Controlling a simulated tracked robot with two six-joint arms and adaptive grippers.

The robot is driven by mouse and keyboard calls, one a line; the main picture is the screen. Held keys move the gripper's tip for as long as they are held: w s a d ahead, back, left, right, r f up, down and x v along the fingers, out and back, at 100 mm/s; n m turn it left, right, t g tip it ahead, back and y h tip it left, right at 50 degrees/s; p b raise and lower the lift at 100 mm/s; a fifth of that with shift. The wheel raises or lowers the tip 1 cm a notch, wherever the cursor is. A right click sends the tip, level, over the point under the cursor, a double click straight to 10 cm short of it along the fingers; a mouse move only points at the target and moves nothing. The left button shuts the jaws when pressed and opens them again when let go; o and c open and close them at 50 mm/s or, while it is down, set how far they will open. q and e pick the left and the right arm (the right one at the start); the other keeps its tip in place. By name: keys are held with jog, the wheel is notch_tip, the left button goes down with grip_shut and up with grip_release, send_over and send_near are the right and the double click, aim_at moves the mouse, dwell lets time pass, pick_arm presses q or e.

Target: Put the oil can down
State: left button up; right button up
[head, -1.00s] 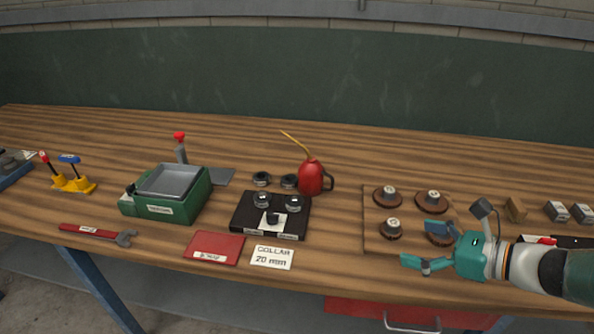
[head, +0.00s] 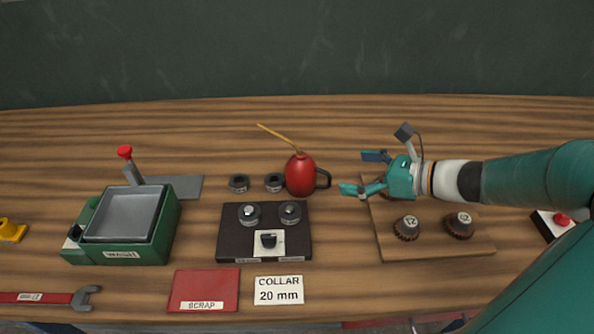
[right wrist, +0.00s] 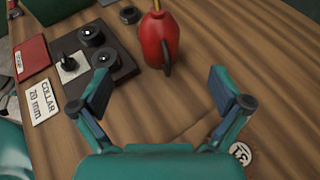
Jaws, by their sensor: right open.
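The red oil can (head: 300,176) stands upright on the wooden bench (head: 345,276), its yellow spout pointing up and left and its dark handle on the right. My right gripper (head: 361,172) is open and empty, to the right of the can and apart from it, with its fingers toward the handle. In the right wrist view, the can (right wrist: 158,38) stands beyond the open fingertips (right wrist: 162,85), and nothing is between the fingers. My left gripper is not in view.
A black gauge block (head: 231,237), a red scrap mat (head: 186,290) and a green wash tray (head: 165,234) lie nearer and left. A wooden board (head: 383,241) with brown knobs lies under and before my right gripper.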

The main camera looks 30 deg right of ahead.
aim_at(314, 170)
jog(key=x, duration=0.8)
jog(key=shift+w+f+b, duration=0.2)
jog(key=shift+f+b, duration=0.05)
jog(key=shift+b, duration=0.05)
jog(key=shift+w+a+f, duration=0.25)
jog(key=shift+w+f, duration=0.1)
jog(key=shift+f, duration=0.05)
jog(key=x, duration=0.4)
jog(key=shift+f, duration=0.35)
jog(key=c, duration=1.7)
jog(key=shift+o, duration=0.2)
jog(key=shift+r, duration=0.1)
notch_tip(314, 170, up, 20)
jog(key=p, duration=0.6)
